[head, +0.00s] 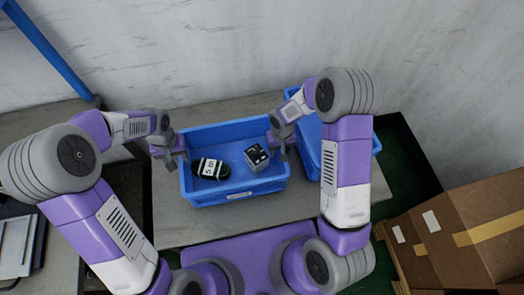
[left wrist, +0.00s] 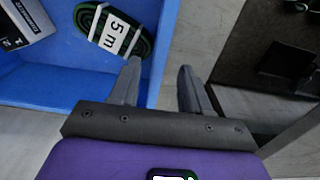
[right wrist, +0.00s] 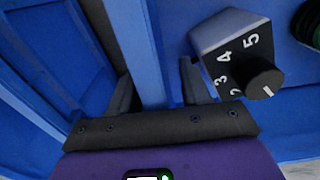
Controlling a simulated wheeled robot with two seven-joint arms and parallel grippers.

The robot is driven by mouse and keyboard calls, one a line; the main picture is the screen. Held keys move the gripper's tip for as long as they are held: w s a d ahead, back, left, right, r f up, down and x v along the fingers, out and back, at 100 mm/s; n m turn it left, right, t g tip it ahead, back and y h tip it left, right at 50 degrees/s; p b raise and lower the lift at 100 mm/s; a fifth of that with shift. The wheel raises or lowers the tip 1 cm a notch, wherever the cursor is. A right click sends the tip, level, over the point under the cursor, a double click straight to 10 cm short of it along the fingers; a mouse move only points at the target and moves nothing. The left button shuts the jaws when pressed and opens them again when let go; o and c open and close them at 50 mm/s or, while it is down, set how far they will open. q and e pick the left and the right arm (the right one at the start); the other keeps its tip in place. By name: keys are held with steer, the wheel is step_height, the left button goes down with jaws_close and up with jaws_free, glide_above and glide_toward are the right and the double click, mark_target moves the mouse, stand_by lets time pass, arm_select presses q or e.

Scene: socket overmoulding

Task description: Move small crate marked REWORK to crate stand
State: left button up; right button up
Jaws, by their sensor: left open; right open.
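A small blue crate (head: 215,199) stands on the grey table in front of me. It has a white label (head: 239,195) on its near wall, too small to read. My left gripper (head: 172,153) is open at the crate's left wall. In the left wrist view that wall (left wrist: 164,45) runs between the open fingers (left wrist: 158,78). My right gripper (head: 281,137) is open at the right wall. In the right wrist view the wall (right wrist: 150,60) passes between the fingers (right wrist: 158,85). The crate holds a dark coil (head: 222,170) labelled "5 m" and a grey dial box (head: 263,170). I cannot pick out the crate stand.
A second blue crate (head: 310,140) stands close on the right, partly behind my right arm. Cardboard boxes (head: 470,235) are at the lower right. The table (head: 190,232) is clear in front of the crate.

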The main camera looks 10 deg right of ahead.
arm_select(q)
step_height(320, 180, up, 3)
steer(key=shift+r, duration=0.35)
arm_select(e)
steer(key=shift+r, duration=0.15)
step_height(320, 180, up, 12)
steer(key=shift+f, duration=0.15)
stand_by(0.4)
